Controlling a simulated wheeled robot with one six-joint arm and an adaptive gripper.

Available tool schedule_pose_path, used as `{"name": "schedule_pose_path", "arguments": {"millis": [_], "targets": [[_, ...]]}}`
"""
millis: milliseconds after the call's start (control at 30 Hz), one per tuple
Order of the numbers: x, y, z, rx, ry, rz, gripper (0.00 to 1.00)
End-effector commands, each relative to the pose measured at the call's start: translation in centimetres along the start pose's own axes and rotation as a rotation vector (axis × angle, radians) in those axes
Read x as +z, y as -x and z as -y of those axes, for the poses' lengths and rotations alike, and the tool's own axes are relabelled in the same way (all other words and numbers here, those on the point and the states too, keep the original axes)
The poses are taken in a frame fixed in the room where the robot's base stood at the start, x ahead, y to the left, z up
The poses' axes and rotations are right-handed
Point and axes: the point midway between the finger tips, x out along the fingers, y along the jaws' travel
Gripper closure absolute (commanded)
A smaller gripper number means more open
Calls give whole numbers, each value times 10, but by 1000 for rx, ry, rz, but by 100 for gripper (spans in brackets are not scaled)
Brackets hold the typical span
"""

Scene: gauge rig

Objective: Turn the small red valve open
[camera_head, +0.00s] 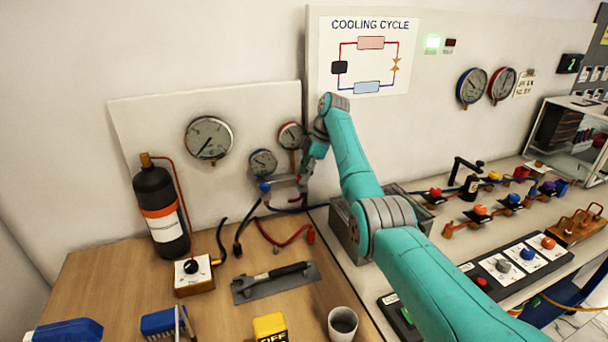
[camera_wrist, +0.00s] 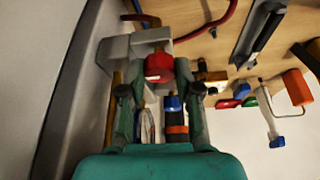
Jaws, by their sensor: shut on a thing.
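The small red valve (camera_wrist: 159,67) shows as a red knob between the fingers of my gripper (camera_wrist: 160,88) in the wrist view. My gripper is shut on it, one finger at each side. In the head view my gripper (camera_head: 304,182) is at the right end of the grey gauge manifold (camera_head: 284,181), and the red knob is largely hidden there. A blue knob (camera_head: 264,187) is at the manifold's left end. Two small gauges, one blue-rimmed (camera_head: 263,163) and one red-rimmed (camera_head: 291,136), sit above it. How far the valve is turned cannot be told.
A black cylinder (camera_head: 161,206) with an orange band stands at the left. A red hose (camera_head: 283,238) and dark hoses hang below the manifold. A grey box (camera_head: 345,226) stands beneath my arm.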

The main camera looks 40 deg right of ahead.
Motion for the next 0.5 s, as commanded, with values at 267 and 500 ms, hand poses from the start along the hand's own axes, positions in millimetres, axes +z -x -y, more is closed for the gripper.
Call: {"name": "schedule_pose_path", "arguments": {"millis": [267,500], "targets": [[1,0,0,-5,10,1,100],[1,0,0,-4,9,1,57]]}}
